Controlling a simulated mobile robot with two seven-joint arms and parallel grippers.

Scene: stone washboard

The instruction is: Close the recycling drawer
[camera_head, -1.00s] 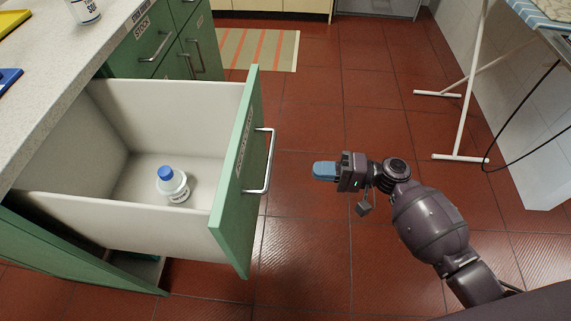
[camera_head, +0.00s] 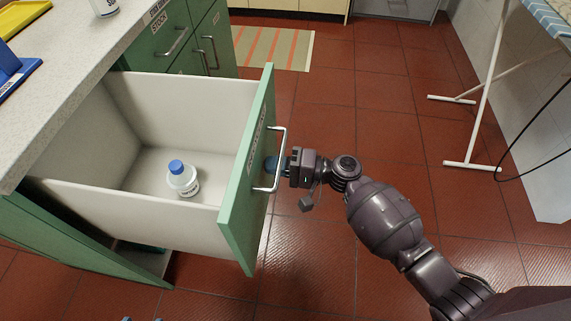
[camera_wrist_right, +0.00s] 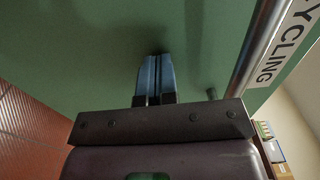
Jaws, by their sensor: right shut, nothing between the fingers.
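The recycling drawer (camera_head: 247,185) stands pulled out from the green cabinet, its green front facing right. A white bottle with a blue cap (camera_head: 182,178) stands inside it. The drawer's metal handle (camera_head: 279,160) runs along its front. My right gripper (camera_head: 271,164) is shut and empty, its blue fingertips at the drawer front beside the handle. In the right wrist view the shut blue fingers (camera_wrist_right: 154,75) point at the green drawer front (camera_wrist_right: 90,45), with the handle (camera_wrist_right: 258,45) to their right. They seem to touch or nearly touch the front. My left gripper is not clearly in view.
A speckled counter (camera_head: 75,75) lies above the drawer at left, with a blue object (camera_head: 12,68) and a yellow tray (camera_head: 20,15). A striped mat (camera_head: 272,47) lies on the red tiled floor. A white-legged ironing board (camera_head: 488,95) stands at right.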

